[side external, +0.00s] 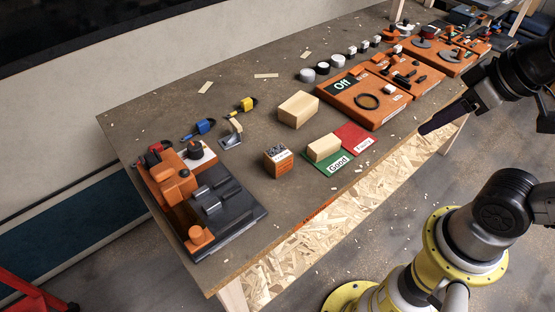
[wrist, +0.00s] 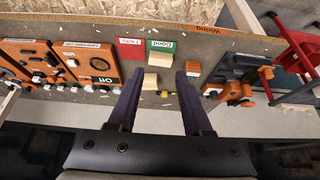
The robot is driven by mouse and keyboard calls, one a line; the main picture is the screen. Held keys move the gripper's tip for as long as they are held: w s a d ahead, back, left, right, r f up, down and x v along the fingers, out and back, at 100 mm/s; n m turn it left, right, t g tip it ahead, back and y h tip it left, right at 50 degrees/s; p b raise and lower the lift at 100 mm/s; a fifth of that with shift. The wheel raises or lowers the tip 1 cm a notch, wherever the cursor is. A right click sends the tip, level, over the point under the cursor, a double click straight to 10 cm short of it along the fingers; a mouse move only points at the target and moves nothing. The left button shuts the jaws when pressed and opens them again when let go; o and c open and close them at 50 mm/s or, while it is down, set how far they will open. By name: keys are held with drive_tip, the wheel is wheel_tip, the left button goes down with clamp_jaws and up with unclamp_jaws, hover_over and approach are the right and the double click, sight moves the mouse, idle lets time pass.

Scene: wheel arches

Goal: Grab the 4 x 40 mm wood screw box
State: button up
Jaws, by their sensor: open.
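A small orange box (side external: 278,161) with a white label and a screw picture on top stands on the brown worktable, left of the green Good card; its print is too small to read. It also shows in the wrist view (wrist: 193,67), just right of the right finger. My gripper (wrist: 160,73) is open, with two dark purple fingers apart and nothing held between them. In the side view my gripper (side external: 428,127) is off the table's right front edge, well away from the box.
A wooden block (side external: 324,148) lies on the green Good card (side external: 337,164), beside the red card (side external: 354,139). A larger block (side external: 298,109) stands behind. An orange-black machine (side external: 205,205) is at left, an orange Off panel (side external: 363,100) at right. Bare table surrounds the box.

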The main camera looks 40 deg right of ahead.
idle(0.4)
drive_tip(key=o, duration=0.8)
drive_tip(key=shift+c, duration=0.2)
